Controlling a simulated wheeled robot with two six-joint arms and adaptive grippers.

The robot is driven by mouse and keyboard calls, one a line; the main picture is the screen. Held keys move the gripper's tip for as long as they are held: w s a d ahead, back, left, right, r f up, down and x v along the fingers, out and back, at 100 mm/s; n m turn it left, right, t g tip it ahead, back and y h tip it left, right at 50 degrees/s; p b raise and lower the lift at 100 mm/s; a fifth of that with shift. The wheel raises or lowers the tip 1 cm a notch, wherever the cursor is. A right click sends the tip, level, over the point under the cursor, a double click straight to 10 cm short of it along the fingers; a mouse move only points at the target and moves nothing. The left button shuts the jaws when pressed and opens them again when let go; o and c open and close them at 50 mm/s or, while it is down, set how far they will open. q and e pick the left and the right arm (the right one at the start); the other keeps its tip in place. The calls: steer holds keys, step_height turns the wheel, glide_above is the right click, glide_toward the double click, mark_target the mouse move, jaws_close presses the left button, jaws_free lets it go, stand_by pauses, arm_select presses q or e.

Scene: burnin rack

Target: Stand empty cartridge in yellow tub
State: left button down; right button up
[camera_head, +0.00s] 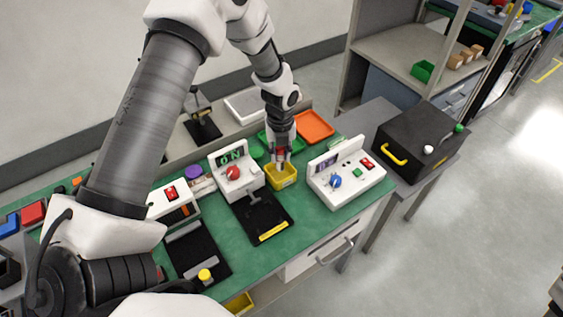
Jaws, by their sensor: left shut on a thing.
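The yellow tub (287,181) stands on the green bench top, between two white instrument boxes. My left gripper (282,163) points down right over the tub, with its fingertips at about the tub's rim. It is shut on a small dark thing, taken to be the cartridge, which is mostly hidden by the fingers and the tub. I cannot tell whether the cartridge touches the tub floor or stands upright. My right gripper is not in view.
A white box with a red knob (234,174) is close left of the tub, and another white device (345,180) is close right. An orange tray (315,127) lies behind. A black plate (262,217) lies in front. A black case (418,141) stands at right.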

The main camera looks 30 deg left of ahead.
mark_target(281, 160)
arm_select(q)
step_height(281, 160, down, 4)
steer(key=shift+p, duration=0.4)
steer(key=shift+f, duration=0.1)
steer(key=c, duration=0.9)
jaws_free()
steer(key=shift+c, duration=0.2)
steer(key=shift+r, duration=0.25)
steer(key=shift+r+b, duration=0.3)
step_height(281, 160, up, 11)
steer(key=shift+r+b, duration=0.1)
steer(key=shift+b, duration=1.05)
